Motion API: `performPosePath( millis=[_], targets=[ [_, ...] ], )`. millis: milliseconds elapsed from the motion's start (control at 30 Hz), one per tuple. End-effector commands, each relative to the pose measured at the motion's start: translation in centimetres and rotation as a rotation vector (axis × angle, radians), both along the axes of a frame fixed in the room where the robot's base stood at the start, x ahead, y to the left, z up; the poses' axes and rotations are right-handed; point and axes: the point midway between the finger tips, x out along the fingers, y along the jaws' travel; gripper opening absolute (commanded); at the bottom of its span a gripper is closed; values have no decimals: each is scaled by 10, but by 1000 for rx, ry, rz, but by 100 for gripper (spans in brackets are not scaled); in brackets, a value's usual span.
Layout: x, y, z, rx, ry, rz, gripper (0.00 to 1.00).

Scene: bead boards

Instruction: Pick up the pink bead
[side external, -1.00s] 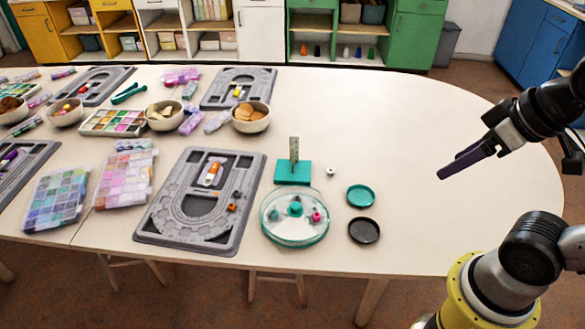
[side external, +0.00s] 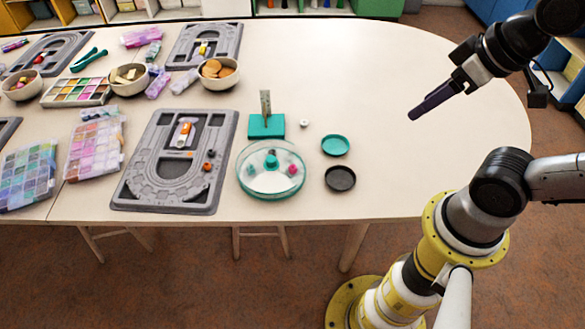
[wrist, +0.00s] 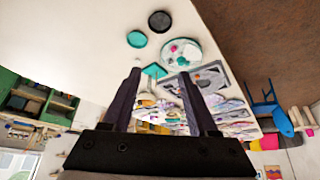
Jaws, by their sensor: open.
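The pink bead (side external: 292,169) lies in the right part of a clear, teal-rimmed round dish (side external: 270,193) with a teal centre knob. In the wrist view the bead (wrist: 173,48) shows inside the dish (wrist: 191,63), beyond the fingers. My gripper (side external: 413,116) is up and to the right of the dish in the side view, well apart from it. In the wrist view the two dark fingers of my gripper (wrist: 160,73) stand apart with nothing held between them.
A teal lid (side external: 335,145) and a black lid (side external: 340,179) lie right of the dish. A teal stand with an upright post (side external: 266,127) is behind it, beside a small white bead (side external: 304,123). A grey bead board (side external: 135,190) lies left. The table's right side is clear.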

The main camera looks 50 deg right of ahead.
Motion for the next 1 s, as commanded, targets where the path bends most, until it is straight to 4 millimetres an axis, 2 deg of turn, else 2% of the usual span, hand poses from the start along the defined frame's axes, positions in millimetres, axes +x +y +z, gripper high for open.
performPosePath(
  millis=[33,100,467,533,633,767,867,1000],
  targets=[
    [0,0,0,0,0,0,48],
    [0,0,0,0,0,0,40],
    [1,0,1,19,-4,-35,40],
    [9,0,12,46,-39,-82,40],
    [33,1,30,92,-57,-157,40],
    [71,4,39,137,-30,-230,40],
    [103,7,38,163,6,-279,40],
    [154,15,21,189,81,-345,40]
  ],
)
